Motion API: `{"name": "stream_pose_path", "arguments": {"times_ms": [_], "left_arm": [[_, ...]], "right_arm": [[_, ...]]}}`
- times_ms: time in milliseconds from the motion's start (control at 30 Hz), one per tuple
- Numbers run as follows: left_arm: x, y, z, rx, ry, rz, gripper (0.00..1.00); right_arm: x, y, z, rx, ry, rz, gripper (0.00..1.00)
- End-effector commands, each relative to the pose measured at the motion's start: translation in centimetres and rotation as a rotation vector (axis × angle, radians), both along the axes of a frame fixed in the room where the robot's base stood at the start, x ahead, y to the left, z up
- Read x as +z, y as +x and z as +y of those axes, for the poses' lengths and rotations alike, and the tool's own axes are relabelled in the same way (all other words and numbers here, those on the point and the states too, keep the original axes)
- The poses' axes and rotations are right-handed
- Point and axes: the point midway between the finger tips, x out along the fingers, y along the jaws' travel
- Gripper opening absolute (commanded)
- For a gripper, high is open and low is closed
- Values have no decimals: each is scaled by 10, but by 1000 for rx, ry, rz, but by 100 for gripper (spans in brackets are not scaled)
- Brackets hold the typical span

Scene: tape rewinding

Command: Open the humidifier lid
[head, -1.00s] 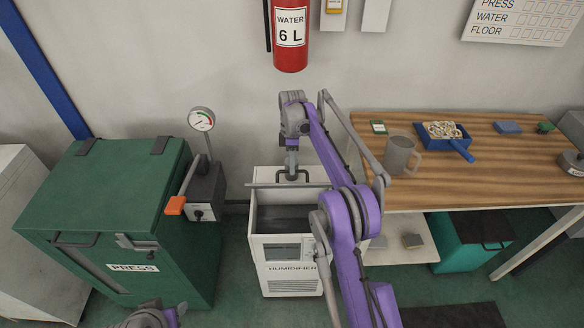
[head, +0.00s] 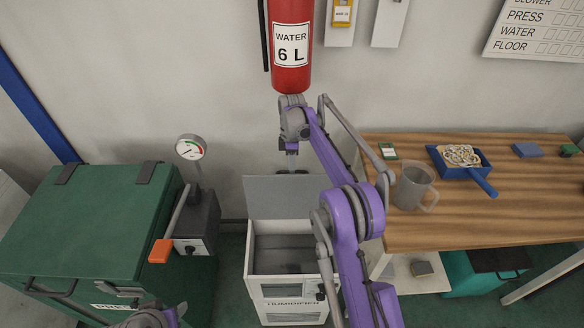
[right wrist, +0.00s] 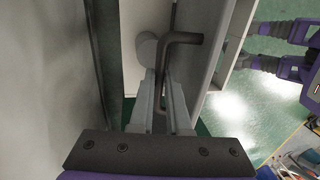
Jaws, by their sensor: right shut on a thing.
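The white humidifier (head: 256,292) stands on the floor between the green press and the wooden bench. Its grey lid (head: 270,198) is raised and leans steeply up at the back edge, so the open box shows its dark inside. My right gripper (head: 291,170) is at the lid's top edge, behind it in the head view. In the right wrist view its fingers (right wrist: 161,112) are shut on the dark bent lid handle (right wrist: 182,38). The handle is mostly hidden in the head view. Only a joint of my left arm shows at the bottom edge; its gripper is out of view.
A red water extinguisher (head: 291,75) hangs on the wall just above my right gripper. The green press (head: 85,225) and a gauge box with an orange-tipped lever (head: 160,251) stand left. The bench (head: 450,225) with a mug (head: 412,187) and blue dustpan (head: 472,172) is right.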

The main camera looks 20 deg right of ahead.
Motion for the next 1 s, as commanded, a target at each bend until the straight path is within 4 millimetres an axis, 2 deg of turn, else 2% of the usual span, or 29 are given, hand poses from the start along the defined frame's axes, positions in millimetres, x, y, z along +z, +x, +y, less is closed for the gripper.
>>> {"name": "stream_pose_path", "arguments": {"times_ms": [467, 500, 667, 1000], "left_arm": [[0, 0, 0, 0, 0, 0, 50], [0, 0, 0, 0, 0, 0, 50], [0, 0, 0, 0, 0, 0, 50], [1, 0, 0, 0, 0, -1, 50]], "right_arm": [[-1, 0, 0, 1, 0, 1, 0], [-1, 0, 0, 1, 0, 1, 16], [-1, 0, 0, 0, 0, 1, 45], [3, 1, 0, 0, 0, 1, 45]]}}
